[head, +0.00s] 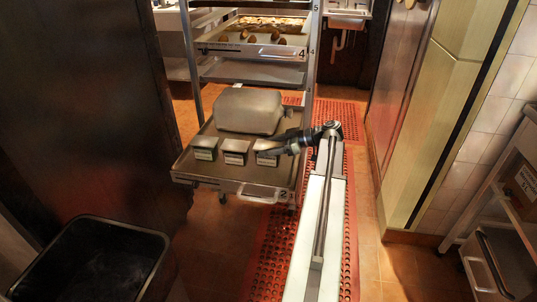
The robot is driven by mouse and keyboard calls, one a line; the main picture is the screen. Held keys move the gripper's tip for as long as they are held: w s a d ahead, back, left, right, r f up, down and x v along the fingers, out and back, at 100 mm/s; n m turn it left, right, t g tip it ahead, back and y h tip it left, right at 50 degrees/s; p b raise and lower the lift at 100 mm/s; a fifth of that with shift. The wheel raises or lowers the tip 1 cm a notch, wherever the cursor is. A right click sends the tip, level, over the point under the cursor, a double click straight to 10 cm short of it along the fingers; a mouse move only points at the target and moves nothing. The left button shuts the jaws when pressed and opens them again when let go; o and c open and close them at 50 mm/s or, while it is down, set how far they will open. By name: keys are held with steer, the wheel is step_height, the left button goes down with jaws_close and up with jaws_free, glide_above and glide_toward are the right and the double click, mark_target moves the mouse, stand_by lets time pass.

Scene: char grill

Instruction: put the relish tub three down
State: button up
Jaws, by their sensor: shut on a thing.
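Three small dark tubs with pale front labels form a row near the front of the pulled-out tray (215,176) marked 2: a left tub (204,148), a middle tub (235,152) and a right tub (266,154). The label text is too small to read, so I cannot tell by name which is the relish. My gripper (278,149) reaches in from the right and is shut on the right tub, whose right side it partly hides. That tub looks upright, level with the other two. I cannot tell whether it touches the tray.
A large grey covered container (248,110) stands behind the tubs. Above is a shelf marked 4 (250,49) with food on it. A dark bin (92,262) stands front left. A red mat (268,262) lies on the floor. Tray 2 has bare space along its front edge.

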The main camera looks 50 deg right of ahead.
steer(key=shift+f, duration=0.95)
steer(key=shift+r, duration=0.25)
steer(key=shift+f, duration=0.2)
steer(key=o, duration=1.8)
steer(key=shift+r, duration=0.1)
steer(key=shift+c, duration=0.2)
steer(key=shift+r, duration=0.1)
steer(key=shift+s+d+r, duration=0.15)
steer(key=shift+s+r, duration=0.05)
steer(key=shift+r, duration=0.05)
steer(key=p+v, duration=0.4)
steer(key=v, duration=0.7)
steer(key=shift+s+p, duration=0.25)
steer(key=shift+p, duration=0.05)
